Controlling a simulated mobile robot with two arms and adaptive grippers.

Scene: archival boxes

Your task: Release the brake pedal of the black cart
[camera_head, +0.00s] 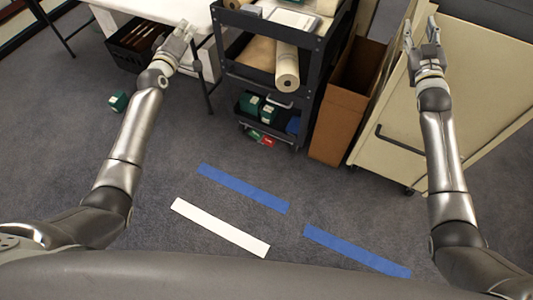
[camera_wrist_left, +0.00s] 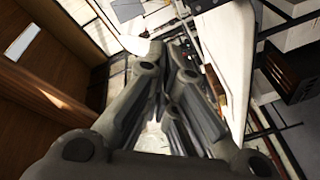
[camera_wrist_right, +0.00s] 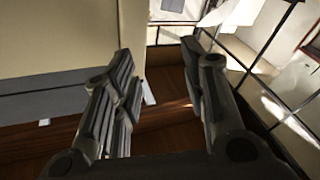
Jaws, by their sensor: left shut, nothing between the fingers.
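The black cart (camera_head: 272,77) stands at the top middle of the head view, with rolls and boxes on its shelves. At its foot, a red pedal (camera_head: 268,142) and a green pedal (camera_head: 254,134) stick out towards me, close to the floor. Their exact tilt is too small to tell. My left gripper (camera_head: 184,30) is shut and empty, up and left of the cart by the white table. My right gripper (camera_head: 422,32) is open and empty, in front of the beige cabinet to the right. Both are well apart from the pedals.
A brown open bin (camera_head: 338,122) stands right of the cart, beside the beige cabinet (camera_head: 395,160). A white table (camera_head: 200,18) and a black crate (camera_head: 135,48) are at left. A small green box (camera_head: 118,101) lies on the floor. The carpet before the cart is clear, with blue tape (camera_head: 243,187).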

